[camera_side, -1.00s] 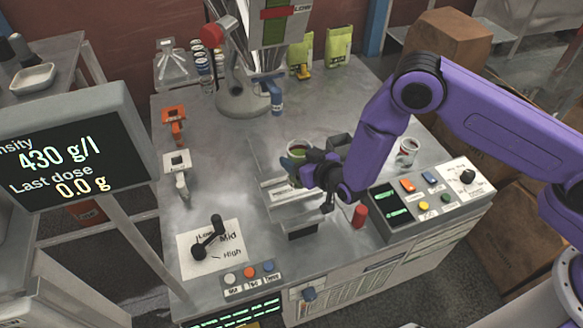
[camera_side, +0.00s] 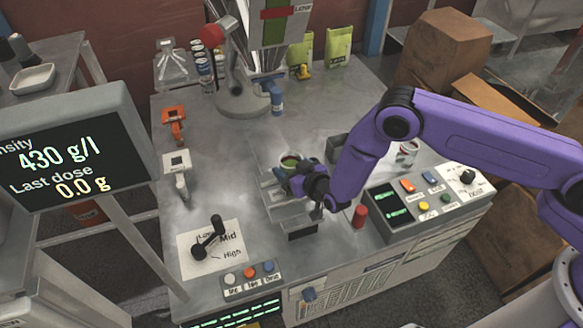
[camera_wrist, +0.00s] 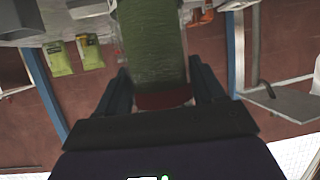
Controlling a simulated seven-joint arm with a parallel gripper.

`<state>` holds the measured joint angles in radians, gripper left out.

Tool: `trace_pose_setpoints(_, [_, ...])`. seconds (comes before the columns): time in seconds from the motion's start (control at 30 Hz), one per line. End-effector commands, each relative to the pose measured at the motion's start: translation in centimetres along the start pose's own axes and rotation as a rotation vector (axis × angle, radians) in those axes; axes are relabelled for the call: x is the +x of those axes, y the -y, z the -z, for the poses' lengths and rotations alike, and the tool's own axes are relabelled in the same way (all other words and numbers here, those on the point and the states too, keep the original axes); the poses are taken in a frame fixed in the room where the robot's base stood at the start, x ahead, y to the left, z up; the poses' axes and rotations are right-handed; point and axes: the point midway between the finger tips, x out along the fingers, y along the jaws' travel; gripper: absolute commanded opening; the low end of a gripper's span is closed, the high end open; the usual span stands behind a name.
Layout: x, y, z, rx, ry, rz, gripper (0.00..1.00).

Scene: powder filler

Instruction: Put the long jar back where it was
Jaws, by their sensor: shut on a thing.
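My gripper (camera_side: 302,181) is shut on a jar (camera_side: 289,161) above the middle of the metal table, by the pale slotted holder. In the wrist view the jar (camera_wrist: 152,45) is long and green with a dark red end, and it sits between the two fingers of my gripper (camera_wrist: 160,82). In the side view its round open top shows green inside. My gripper hides much of its side and its base, so I cannot tell whether it touches the holder. A second, white and red jar (camera_side: 407,151) stands at the table's right, behind my arm.
The slotted holder (camera_side: 272,192) lies under and left of my gripper. A red knob (camera_side: 359,216) and a control panel (camera_side: 420,199) are close on the right. The filler's blue nozzle (camera_side: 276,103) is behind.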

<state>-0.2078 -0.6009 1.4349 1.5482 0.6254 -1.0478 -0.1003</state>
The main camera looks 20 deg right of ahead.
Motion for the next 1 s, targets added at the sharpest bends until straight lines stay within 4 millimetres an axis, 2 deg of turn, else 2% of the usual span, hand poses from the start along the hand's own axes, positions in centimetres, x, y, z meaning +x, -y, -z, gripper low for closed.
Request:
trace_pose_setpoints(0.17, [0.2,0.0,-0.3,0.000,-0.001,0.000,0.26])
trace_pose_setpoints(0.2, [0.1,0.0,-0.3,0.000,0.000,0.000,0.81])
trace_pose_setpoints(0.23, [0.1,0.0,-0.3,0.000,0.000,0.000,0.91])
trace_pose_setpoints(0.27, [0.1,0.0,-0.3,0.000,0.000,0.000,0.94])
trace_pose_setpoints(0.67, [0.0,0.1,-0.4,-0.001,0.001,0.001,0.94])
trace_pose_setpoints(0.87, [-2.2,0.1,-0.4,-0.002,0.003,0.001,0.94])
trace_pose_setpoints(1.0, [-4.5,0.0,-0.8,-0.003,0.003,0.002,0.94])
